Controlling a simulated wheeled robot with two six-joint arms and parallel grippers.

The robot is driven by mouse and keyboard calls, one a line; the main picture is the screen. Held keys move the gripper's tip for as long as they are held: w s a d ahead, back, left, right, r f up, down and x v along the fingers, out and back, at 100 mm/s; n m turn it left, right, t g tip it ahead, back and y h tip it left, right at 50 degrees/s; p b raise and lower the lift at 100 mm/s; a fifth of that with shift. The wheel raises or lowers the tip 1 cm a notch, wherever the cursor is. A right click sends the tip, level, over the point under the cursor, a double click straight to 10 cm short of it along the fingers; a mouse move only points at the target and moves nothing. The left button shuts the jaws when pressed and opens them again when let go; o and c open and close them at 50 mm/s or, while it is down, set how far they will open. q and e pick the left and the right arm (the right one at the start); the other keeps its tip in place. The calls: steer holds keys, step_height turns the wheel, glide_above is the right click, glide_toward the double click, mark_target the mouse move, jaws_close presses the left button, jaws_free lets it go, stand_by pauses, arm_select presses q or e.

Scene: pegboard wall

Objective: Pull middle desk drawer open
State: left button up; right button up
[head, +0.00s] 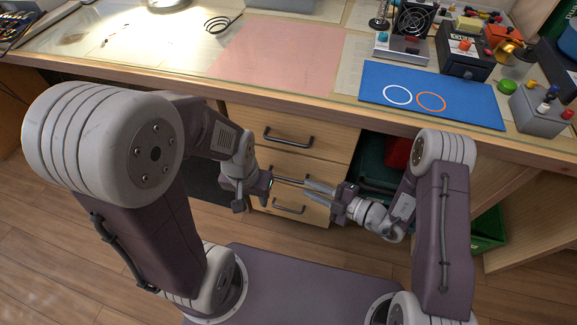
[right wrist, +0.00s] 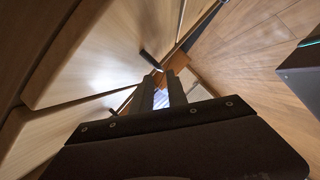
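The wooden drawer unit under the desk has a top drawer (head: 325,140), a middle drawer (head: 308,167) and a bottom drawer (head: 315,212), each with a dark bar handle. The middle drawer looks closed; its handle (head: 287,180) is partly hidden between my grippers. My right gripper (head: 308,189) points left, its fingertips by the right part of that handle. In the right wrist view its two fingers (right wrist: 166,82) stand slightly apart, with a dark handle (right wrist: 150,60) just beyond the tips and nothing clearly between them. My left gripper (head: 262,187) is at the handle's left end; its fingers are unclear.
The desktop above carries a pink mat (head: 280,55), a blue mat (head: 450,112) and several devices at the right. The top drawer's handle (head: 288,137) is just above my grippers. A green crate (head: 488,232) stands under the desk at the right. Wooden floor lies in front.

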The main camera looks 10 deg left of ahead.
mark_target(288, 179)
steer(key=b+x, duration=0.5)
steer(key=x, duration=0.3)
steer(key=shift+a, duration=0.25)
steer(key=shift+a+r, duration=0.1)
steer(key=shift+a, duration=0.15)
steer(key=shift+c, duration=0.3)
jaws_close()
stand_by(0.6)
